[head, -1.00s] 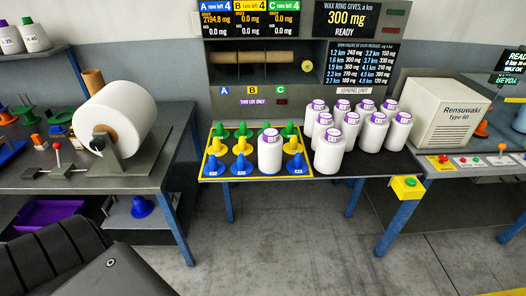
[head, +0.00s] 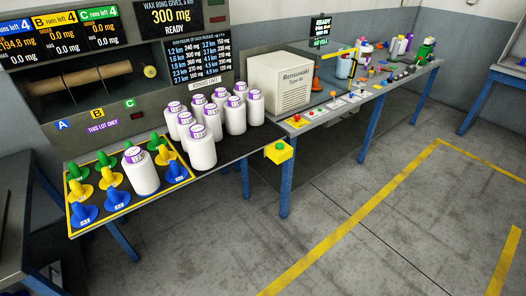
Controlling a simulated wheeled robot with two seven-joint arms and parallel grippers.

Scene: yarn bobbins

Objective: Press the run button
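A yellow box (head: 278,153) with a green button (head: 280,146) on top is fixed at the front edge of the bench, near its right corner. A red button on a yellow plate (head: 298,120) sits on the adjoining bench to the right, in front of the white Rensuwaki box (head: 279,83). I cannot read a "run" label on either button. Neither of my grippers is in view, and nothing touches the buttons.
Several white bobbins (head: 202,150) stand on the bench. A yellow-edged board (head: 72,212) holds coloured pegs and one bobbin (head: 141,171). Display screens (head: 171,22) stand behind. The grey floor (head: 330,200) in front is open, with yellow lines.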

